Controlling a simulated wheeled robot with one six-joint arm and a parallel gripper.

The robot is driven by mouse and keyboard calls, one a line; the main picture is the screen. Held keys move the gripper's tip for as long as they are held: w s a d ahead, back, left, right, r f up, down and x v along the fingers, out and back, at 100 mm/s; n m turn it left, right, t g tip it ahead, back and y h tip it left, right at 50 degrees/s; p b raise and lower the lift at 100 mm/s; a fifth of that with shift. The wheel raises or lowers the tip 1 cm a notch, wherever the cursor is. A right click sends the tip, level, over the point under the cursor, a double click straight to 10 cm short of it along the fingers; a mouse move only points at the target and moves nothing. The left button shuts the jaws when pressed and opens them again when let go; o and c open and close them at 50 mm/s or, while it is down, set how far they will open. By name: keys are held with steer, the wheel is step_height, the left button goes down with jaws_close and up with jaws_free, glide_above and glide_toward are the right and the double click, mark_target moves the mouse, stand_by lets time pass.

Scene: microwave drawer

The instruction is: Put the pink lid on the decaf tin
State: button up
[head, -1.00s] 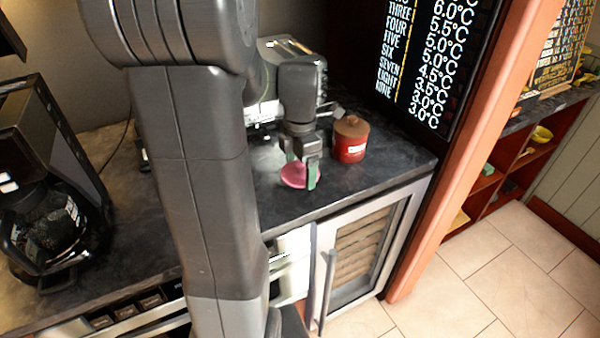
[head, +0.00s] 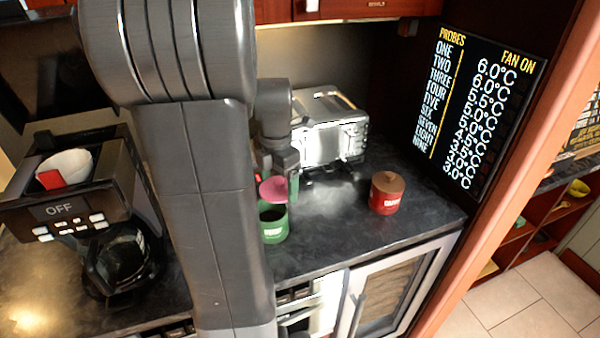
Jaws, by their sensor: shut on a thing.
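The pink lid (head: 273,190) is in my gripper (head: 279,184), held tilted above the dark counter. My gripper is shut on it; the fingers are partly hidden behind my arm. A green tin (head: 274,229) with a dark open top stands on the counter just below the lid. Its label is too small to read and my arm hides its left side. The lid is apart from the tin, above its rim. A red tin (head: 385,197) with a brown lid stands to the right.
A silver toaster (head: 330,128) stands behind my gripper. A coffee maker (head: 95,215) stands at the left. The counter (head: 335,225) is clear between the green and red tins. A wooden post (head: 490,180) bounds the right side.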

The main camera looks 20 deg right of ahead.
mark_target(268, 189)
steer(key=shift+w+a+r+n+p, duration=0.1)
steer(key=shift+a+r+n+p, duration=0.1)
steer(key=shift+a, duration=0.45)
steer(key=shift+w+a+r+n+p, duration=0.1)
steer(key=shift+a+p, duration=0.1)
steer(key=shift+a, duration=0.45)
steer(key=shift+f+b, duration=1.95)
steer(key=shift+f, duration=1)
steer(key=shift+f, duration=0.45)
steer(key=o, duration=0.9)
steer(key=shift+c, duration=0.2)
